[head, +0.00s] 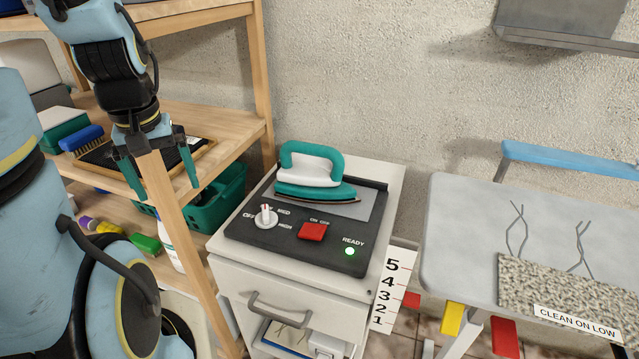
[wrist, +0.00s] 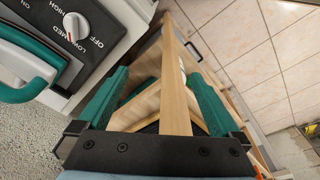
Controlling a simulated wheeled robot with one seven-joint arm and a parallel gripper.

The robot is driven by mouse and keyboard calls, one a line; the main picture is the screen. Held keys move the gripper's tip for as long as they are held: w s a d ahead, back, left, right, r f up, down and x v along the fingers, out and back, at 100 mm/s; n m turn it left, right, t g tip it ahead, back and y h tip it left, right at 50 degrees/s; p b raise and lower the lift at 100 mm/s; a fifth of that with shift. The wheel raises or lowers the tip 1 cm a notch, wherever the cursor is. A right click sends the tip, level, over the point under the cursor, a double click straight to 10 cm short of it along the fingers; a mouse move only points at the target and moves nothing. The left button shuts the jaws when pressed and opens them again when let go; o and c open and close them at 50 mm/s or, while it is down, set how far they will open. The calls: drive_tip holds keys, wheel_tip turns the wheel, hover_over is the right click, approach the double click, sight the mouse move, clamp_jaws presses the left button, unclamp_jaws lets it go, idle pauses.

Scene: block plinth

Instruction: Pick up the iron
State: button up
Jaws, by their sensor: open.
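The iron (head: 309,172) is white with a green handle and stands on the black control panel of a white cabinet in the head view. Its green handle and white body (wrist: 22,72) show at the left edge of the wrist view. My gripper (head: 160,186) is open and points down, to the left of the iron and apart from it. In the wrist view, my gripper's green fingers (wrist: 155,100) are spread, with a wooden shelf post seen between them. Nothing is held.
The wooden shelf (head: 215,125) stands left of the cabinet (head: 290,278), with its post by my gripper. The panel has a dial (head: 266,216), a red switch (head: 312,231) and a lit green READY light (head: 350,251). A grey ironing board (head: 460,220) stands at right.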

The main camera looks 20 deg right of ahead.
drive_tip(key=w+d+r+n+p, duration=0.1)
drive_tip(key=w+d+r+n, duration=0.1)
drive_tip(key=d, duration=0.6)
drive_tip(key=w+d+r+n, duration=0.1)
drive_tip(key=w+d+n, duration=0.15)
drive_tip(key=d, duration=0.45)
wheel_tip(320, 180, up, 2)
drive_tip(key=n+g, duration=0.1)
drive_tip(key=n, duration=0.4)
hover_over(320, 146)
drive_tip(key=shift+w+a+r+p, duration=0.15)
drive_tip(key=shift+w+a+p, duration=0.1)
drive_tip(key=shift+a+p, duration=0.15)
drive_tip(key=shift+s+d, duration=0.15)
drive_tip(key=shift+d, duration=0.2)
wheel_tip(320, 146, down, 5)
drive_tip(key=shift+d+f+p, duration=0.1)
drive_tip(key=shift+f+p, duration=0.05)
drive_tip(key=shift+p, duration=0.3)
drive_tip(key=shift+w+a+f+p, duration=0.2)
drive_tip(key=shift+f+p, duration=0.3)
drive_tip(key=shift+f, duration=0.85)
drive_tip(key=shift+w+a+f+p, duration=0.15)
drive_tip(key=shift+f+p, duration=0.3)
drive_tip(key=shift+f, duration=0.9)
drive_tip(key=shift+s, duration=0.1)
clamp_jaws()
